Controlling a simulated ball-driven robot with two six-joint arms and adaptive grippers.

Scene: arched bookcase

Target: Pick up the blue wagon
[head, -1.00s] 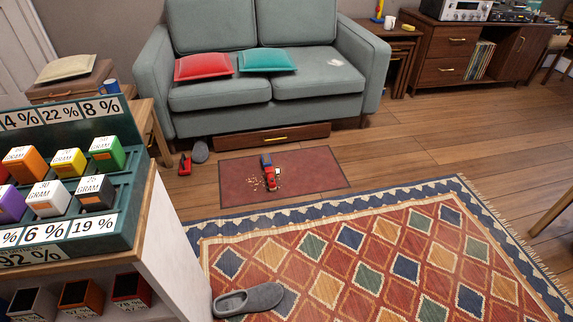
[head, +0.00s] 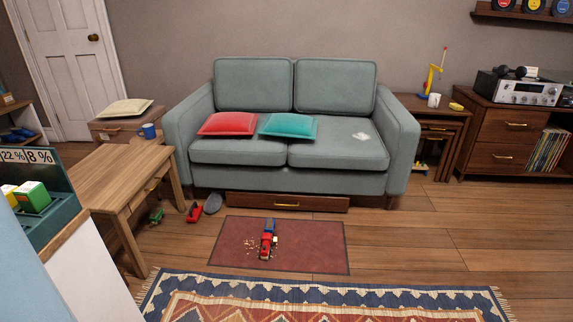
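A small toy train stands on the dark red mat (head: 225,243) in front of the sofa. Its far part looks blue, the likely blue wagon (head: 269,226). A red part (head: 265,246) is at its near end. Whether these parts are coupled is too small to tell. Small pale crumbs (head: 250,246) lie on the mat beside the train. Neither of my grippers shows in the head view.
A grey-green sofa (head: 290,150) stands behind the mat, with a low wooden drawer (head: 245,201) under it. A wooden table (head: 125,178) stands left. Red (head: 194,212) and green (head: 156,215) toys lie on the floor. A patterned rug (head: 330,297) lies nearer; the floor right of the mat is clear.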

